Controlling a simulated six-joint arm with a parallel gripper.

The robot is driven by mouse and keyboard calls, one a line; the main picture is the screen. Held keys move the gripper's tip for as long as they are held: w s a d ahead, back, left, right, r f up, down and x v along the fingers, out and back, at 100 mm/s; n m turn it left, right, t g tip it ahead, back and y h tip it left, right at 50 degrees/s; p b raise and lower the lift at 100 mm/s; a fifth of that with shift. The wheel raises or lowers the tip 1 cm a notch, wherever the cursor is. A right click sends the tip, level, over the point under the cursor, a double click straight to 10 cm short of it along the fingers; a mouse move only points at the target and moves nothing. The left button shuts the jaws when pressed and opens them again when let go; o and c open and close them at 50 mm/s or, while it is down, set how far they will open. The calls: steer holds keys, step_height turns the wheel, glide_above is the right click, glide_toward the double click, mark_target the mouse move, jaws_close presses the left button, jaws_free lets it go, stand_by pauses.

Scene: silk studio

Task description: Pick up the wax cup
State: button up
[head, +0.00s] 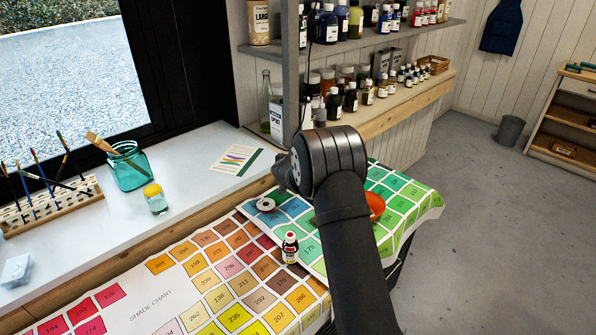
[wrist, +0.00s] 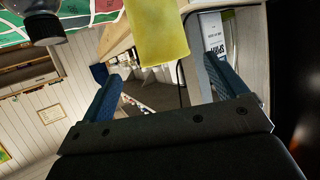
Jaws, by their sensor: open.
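My gripper (wrist: 162,72) is open in the wrist view, its two blue fingers apart with nothing touching between them. A yellow, slightly tapered piece (wrist: 157,30) hangs into the top of that view, beyond the gap between the fingers; it may be the wax cup, but I cannot be sure. In the head view my arm covers the gripper and the middle of the chart. A rounded orange object (head: 376,205) shows partly behind my arm. A small round white object with a dark centre (head: 265,204) lies on the chart to the left.
A dark-capped vessel (wrist: 42,28) is at the wrist view's upper left. A teal jar (head: 128,168) and brush rack (head: 50,205) stand on the sill. Shelves of bottles (head: 400,95) rise behind.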

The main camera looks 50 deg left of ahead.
steer(key=x, duration=0.7)
steer(key=shift+s+a, duration=0.2)
steer(key=shift+s, duration=0.05)
steer(key=shift+f, duration=0.1)
steer(key=c, duration=1.6)
